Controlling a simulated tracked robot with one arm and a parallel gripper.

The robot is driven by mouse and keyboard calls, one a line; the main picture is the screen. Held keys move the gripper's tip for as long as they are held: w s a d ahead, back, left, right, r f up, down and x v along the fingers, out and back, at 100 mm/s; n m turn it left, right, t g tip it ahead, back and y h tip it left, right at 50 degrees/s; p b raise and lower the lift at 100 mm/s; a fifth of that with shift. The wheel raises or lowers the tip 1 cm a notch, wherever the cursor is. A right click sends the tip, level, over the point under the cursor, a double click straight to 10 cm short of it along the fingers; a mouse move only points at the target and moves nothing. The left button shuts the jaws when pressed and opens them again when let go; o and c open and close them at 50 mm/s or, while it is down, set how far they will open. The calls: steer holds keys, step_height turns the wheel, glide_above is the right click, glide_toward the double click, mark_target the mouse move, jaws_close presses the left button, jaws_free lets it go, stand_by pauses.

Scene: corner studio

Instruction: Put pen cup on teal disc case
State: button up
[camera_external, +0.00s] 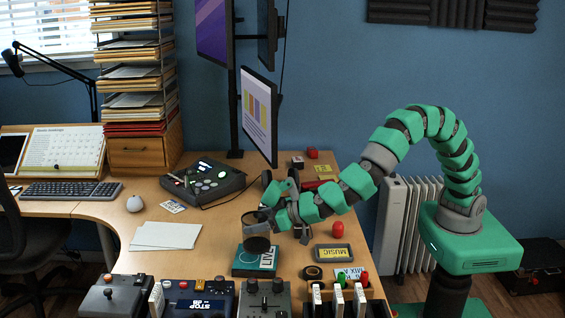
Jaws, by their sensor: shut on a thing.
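The teal disc case (241,266) lies flat on the desk near its front, with a pale label reading "LIVE" on its right part. My gripper (262,222) is over the case, reaching in from the right. It is shut on a dark round thing, which looks like the pen cup (257,245), just above or at the back of the case. The fingers hide part of the cup. I cannot tell whether the cup touches the case.
White sheets (165,236) lie left of the case. Consoles (207,299) line the front edge. A yellow "MUSIC" case (333,254) and a red knob-like thing (338,229) are to the right. A dark mixer (208,181) and monitor (259,115) stand behind.

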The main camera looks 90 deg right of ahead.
steer(key=shift+w+f, duration=0.1)
steer(key=shift+w, duration=0.15)
step_height(320, 180, down, 4)
steer(key=shift+r+b, duration=0.25)
steer(key=shift+b, duration=0.95)
steer(key=shift+r, duration=0.1)
steer(key=o, duration=1.3)
